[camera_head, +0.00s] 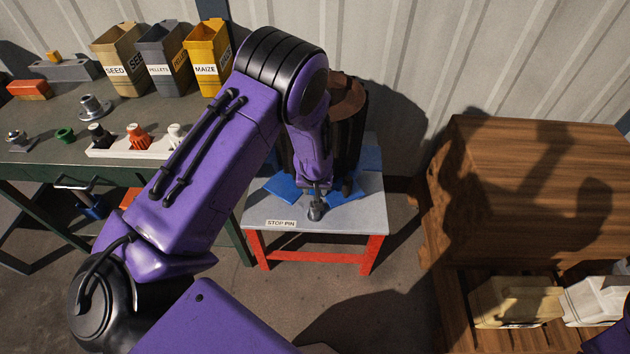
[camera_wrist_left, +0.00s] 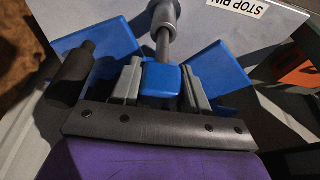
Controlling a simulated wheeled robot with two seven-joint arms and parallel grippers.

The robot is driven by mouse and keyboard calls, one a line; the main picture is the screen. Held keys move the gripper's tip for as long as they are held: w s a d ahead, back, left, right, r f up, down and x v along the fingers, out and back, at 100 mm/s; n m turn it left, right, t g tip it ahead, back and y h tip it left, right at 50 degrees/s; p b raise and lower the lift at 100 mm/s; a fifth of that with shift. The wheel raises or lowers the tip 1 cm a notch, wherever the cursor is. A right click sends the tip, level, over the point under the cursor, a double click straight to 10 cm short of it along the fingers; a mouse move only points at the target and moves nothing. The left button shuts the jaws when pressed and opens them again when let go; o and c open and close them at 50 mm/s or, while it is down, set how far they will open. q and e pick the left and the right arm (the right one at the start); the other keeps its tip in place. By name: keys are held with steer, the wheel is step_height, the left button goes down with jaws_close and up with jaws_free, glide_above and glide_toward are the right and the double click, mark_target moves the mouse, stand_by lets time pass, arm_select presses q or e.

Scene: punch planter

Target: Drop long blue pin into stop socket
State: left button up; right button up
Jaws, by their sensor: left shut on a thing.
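My left gripper (camera_head: 317,188) is low over the small grey table and is shut on the blue head of the long pin. In the left wrist view the blue head (camera_wrist_left: 160,80) sits between the two grey fingers (camera_wrist_left: 162,88). The pin's dark shaft (camera_wrist_left: 163,43) points away from the gripper to the grey round stop socket (camera_wrist_left: 164,14). The socket also shows in the head view (camera_head: 315,213), near the STOP PIN label (camera_head: 282,224). The shaft's end meets the socket's outline; I cannot tell how deep it sits. My right gripper is out of view.
A dark machine with a brown top (camera_head: 349,92) stands on the grey table (camera_head: 345,217), with blue plates (camera_head: 283,189) at its base. A green bench (camera_head: 30,162) with bins and parts is at left. A wooden crate (camera_head: 530,190) stands at right.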

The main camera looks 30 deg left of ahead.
arm_select(q)
steer(key=shift+f+b, duration=0.95)
steer(key=shift+f, duration=0.8)
steer(key=shift+r, duration=0.15)
steer(key=shift+r+p, duration=3.1)
steer(key=shift+p, duration=0.2)
steer(key=shift+p, duration=0.6)
steer(key=shift+f+b, duration=2.15)
steer(key=shift+f, duration=1.1)
steer(key=o, duration=1.2)
steer(key=shift+r, duration=0.1)
